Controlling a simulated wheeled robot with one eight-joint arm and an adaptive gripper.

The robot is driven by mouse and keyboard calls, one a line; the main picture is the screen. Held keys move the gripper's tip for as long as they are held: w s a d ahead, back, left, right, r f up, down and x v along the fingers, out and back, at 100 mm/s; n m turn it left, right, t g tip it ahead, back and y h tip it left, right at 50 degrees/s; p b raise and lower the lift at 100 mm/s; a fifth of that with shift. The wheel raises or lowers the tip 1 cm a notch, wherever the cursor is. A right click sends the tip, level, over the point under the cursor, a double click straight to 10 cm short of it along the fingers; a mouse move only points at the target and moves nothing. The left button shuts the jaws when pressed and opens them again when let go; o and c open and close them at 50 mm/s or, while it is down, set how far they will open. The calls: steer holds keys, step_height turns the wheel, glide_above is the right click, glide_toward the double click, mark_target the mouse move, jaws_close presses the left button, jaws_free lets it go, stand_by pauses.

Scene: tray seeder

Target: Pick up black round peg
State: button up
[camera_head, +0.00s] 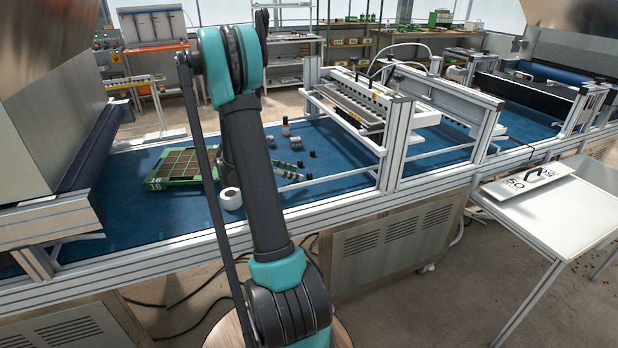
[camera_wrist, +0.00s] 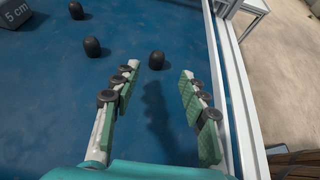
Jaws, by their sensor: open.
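Three small black round-topped pegs show in the wrist view. The nearest peg (camera_wrist: 156,60) stands on the blue belt just beyond my gripper (camera_wrist: 158,73), in line with the gap between its fingertips. A second peg (camera_wrist: 92,46) stands to the left, and a third (camera_wrist: 76,10) is farther off at the top. My gripper is open and empty, its green-padded fingers apart on either side of a shadow. In the head view my gripper (camera_head: 300,171) is low over the belt, partly behind my arm, with small dark pieces (camera_head: 312,153) around it.
A grey block marked "5 cm" (camera_wrist: 15,13) lies at the wrist view's upper left. The metal belt rail (camera_wrist: 228,85) runs close on the right.

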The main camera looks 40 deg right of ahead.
mark_target(306, 180)
steer(key=shift+w+x, duration=0.2)
steer(key=shift+x, duration=2.8)
steer(key=shift+r, duration=0.1)
steer(key=c, duration=0.9)
